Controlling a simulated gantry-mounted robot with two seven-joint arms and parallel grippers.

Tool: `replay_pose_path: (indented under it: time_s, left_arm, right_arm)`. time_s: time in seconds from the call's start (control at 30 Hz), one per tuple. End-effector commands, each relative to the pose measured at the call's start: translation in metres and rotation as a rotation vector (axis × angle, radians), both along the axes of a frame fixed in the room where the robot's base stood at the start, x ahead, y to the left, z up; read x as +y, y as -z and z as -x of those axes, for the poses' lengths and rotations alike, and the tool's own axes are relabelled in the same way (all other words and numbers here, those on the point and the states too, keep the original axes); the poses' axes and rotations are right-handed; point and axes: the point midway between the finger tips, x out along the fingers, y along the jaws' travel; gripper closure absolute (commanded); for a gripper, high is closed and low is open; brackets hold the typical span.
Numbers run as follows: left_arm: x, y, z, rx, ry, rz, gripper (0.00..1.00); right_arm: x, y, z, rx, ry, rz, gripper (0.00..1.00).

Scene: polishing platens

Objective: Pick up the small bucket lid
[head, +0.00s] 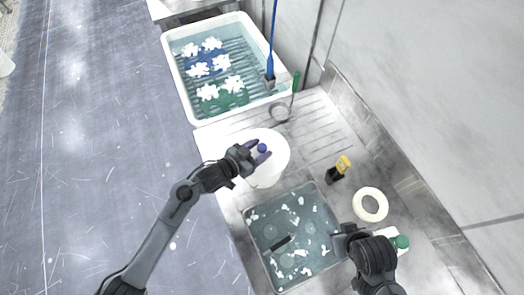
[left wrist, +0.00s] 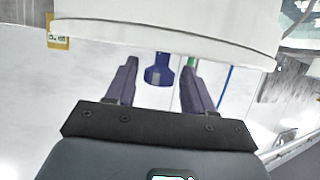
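The small bucket lid (head: 278,143) is a white disc with a blue knob (head: 262,148). It appears to sit on a white bucket at the middle of the steel counter. My left gripper (head: 258,155) is at the knob. In the left wrist view the knob (left wrist: 159,72) stands between the two purple fingers of the left gripper (left wrist: 160,85), with gaps on both sides, and the lid's pale rim (left wrist: 160,30) fills the top. My right gripper (head: 342,232) is beside the water tray; its fingers are too unclear to judge.
A white tub (head: 180,85) with water and white flower-like pieces stands at the back. A steel tray (head: 250,222) of water with white bits is in front. A yellow-and-black bottle (head: 341,167), a white ring (head: 359,205) and a green-capped bottle (head: 401,241) stand at right.

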Motion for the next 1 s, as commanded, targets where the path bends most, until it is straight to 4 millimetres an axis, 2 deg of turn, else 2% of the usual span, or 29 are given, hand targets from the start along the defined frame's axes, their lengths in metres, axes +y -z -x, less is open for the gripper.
replay_pose_path:
  time_s: [0.03,0.3,0.57,0.77,0.87,1.0]
  left_arm:
    - [0.0,0.0,0.0,0.0,0.0,0.0,0.56]
    - [0.0,0.0,0.0,0.0,0.0,0.0,0.97]
    - [0.0,-0.001,0.0,-0.001,0.0,0.001,0.98]
    - [0.0,-0.01,0.0,-0.003,0.001,0.001,0.98]
    - [0.0,-0.02,-0.001,-0.004,0.0,0.001,0.98]
    - [0.0,-0.043,-0.001,-0.006,0.002,0.001,0.98]
  right_arm:
    - [0.0,0.0,0.0,0.0,0.001,-0.001,0.57]
    - [0.001,0.0,0.0,0.001,0.003,-0.005,0.57]
    - [0.001,0.0,0.0,0.001,0.002,-0.004,0.57]
    - [0.0,0.001,0.0,0.001,-0.002,0.001,0.57]
    - [-0.001,0.002,0.0,0.0,-0.004,0.005,0.57]
    - [-0.001,0.004,0.0,0.001,-0.004,0.006,0.57]
